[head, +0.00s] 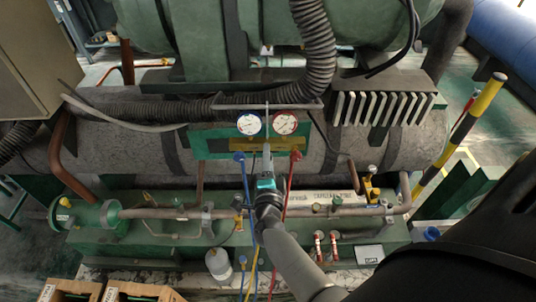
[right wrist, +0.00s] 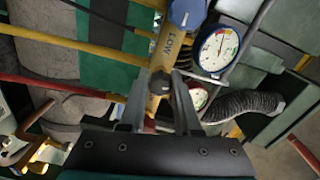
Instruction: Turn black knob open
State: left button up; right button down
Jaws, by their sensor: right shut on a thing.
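The black knob (right wrist: 160,83) sits on the yellow manifold bar, between the two fingers of my right gripper (right wrist: 161,76) in the right wrist view. The fingers are shut on it. In the head view my right gripper (head: 266,152) reaches up to the middle of the yellow manifold (head: 237,144), and the black knob is hidden behind it there. The manifold carries a "LOW" mark beside a blue knob (right wrist: 188,10). My left gripper is not in view.
Two round gauges, left (head: 249,123) and right (head: 285,122), stand above the manifold. A blue hose (head: 246,185) and a red hose (head: 288,185) hang below it, on either side of my gripper. A ribbed black hose (head: 318,45) passes above. Copper pipes run below.

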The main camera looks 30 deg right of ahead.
dwell(0.4)
jog(key=c, duration=0.6)
grip_release()
